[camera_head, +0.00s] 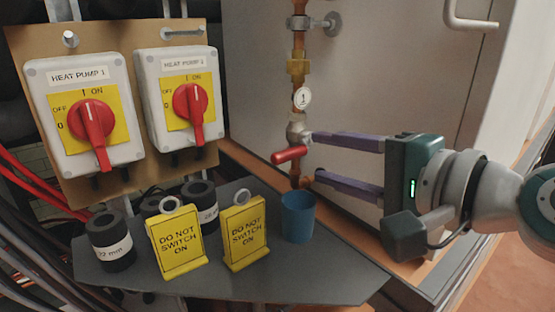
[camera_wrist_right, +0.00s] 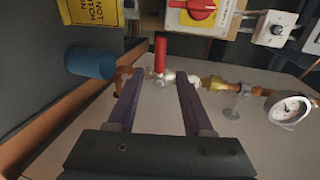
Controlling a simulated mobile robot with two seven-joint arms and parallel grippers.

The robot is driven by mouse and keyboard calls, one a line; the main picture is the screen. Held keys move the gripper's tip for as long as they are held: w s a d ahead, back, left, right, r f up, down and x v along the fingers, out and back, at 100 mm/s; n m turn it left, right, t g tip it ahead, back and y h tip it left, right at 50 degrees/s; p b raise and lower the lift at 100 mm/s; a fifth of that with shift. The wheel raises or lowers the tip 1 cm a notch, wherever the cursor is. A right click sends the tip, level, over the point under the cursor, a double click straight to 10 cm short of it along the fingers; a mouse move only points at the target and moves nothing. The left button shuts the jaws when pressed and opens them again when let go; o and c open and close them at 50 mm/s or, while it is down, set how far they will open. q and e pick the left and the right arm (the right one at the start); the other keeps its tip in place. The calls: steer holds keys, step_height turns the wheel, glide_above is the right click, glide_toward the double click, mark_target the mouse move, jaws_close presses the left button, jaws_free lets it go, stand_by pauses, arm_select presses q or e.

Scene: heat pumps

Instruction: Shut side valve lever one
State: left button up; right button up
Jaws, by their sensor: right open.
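The side valve lever (camera_head: 290,155) is a red handle on a valve body (camera_head: 299,132) in a vertical copper pipe, below a round tag marked 1 (camera_head: 303,98). In the head view the lever points left, away from the pipe and roughly level. My right gripper (camera_head: 315,158) comes in from the right with its two purple fingers open, one above the other, their tips close to the valve and pipe. In the right wrist view the red lever (camera_wrist_right: 160,55) stands out beyond the gap between the open fingers (camera_wrist_right: 158,78). I cannot tell whether the fingers touch anything. My left gripper is not in view.
A blue cup (camera_head: 298,217) stands on a dark shelf (camera_head: 330,287) below the valve. Two yellow "do not switch on" signs (camera_head: 177,243) and several black cylinders (camera_head: 110,243) stand there too. Two heat pump switches (camera_head: 92,120) are at left. A gauge (camera_wrist_right: 290,109) shows in the wrist view.

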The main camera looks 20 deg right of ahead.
steer(key=shift+v, duration=1.6)
steer(key=shift+c, duration=0.2)
steer(key=c, duration=0.3)
steer(key=shift+b, duration=0.3)
steer(key=f+b+v, duration=0.1)
steer(key=b+v, duration=0.1)
steer(key=v, duration=0.6)
steer(key=d+f+b+v, duration=0.1)
steer(key=f+b+v, duration=0.1)
steer(key=v, duration=0.7)
steer(key=shift+s+d+b, duration=0.25)
steer(key=shift+s+b, duration=0.1)
steer(key=shift+b, duration=0.1)
